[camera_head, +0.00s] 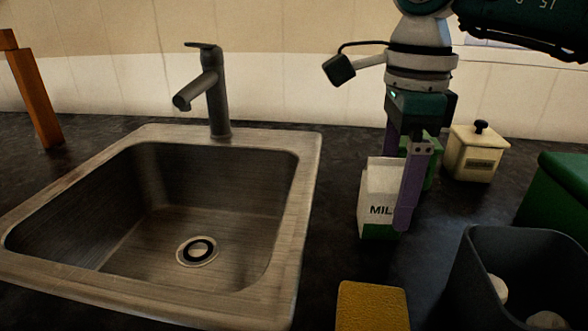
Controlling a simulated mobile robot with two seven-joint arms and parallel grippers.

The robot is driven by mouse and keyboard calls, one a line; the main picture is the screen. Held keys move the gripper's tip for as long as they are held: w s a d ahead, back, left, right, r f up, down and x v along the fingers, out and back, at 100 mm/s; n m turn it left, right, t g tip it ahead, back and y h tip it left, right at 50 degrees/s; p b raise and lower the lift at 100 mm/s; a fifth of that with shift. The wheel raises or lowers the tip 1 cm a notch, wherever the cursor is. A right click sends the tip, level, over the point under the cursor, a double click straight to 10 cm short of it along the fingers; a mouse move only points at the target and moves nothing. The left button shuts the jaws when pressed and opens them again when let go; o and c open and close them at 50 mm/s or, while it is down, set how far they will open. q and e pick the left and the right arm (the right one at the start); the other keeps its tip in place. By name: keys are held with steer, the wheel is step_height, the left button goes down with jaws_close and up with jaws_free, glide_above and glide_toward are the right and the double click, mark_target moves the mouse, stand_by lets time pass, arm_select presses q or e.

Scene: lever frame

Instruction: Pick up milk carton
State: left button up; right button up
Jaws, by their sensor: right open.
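The milk carton (378,190) is white with a green base and dark lettering. It stands upright on the dark counter, right of the sink. My right gripper (405,190) comes down from above at the carton, with its purple fingers pointing down. The gripper is open. The nearer finger passes in front of the carton's right side and hides part of it. The other finger is mostly hidden behind the carton's top, so I cannot tell whether either finger touches it. My left gripper is not in view.
A metal sink (311,190) with a dark faucet (215,95) is at left. A green object (433,165) stands close behind the gripper. A cream lidded jar (474,155) is behind right. A dark bin (480,290), a green box (560,195) and a yellow sponge-like block (372,307) are nearer.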

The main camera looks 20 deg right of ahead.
steer(key=shift+f, duration=0.1)
steer(key=shift+c, duration=0.2)
steer(key=c, duration=1.4)
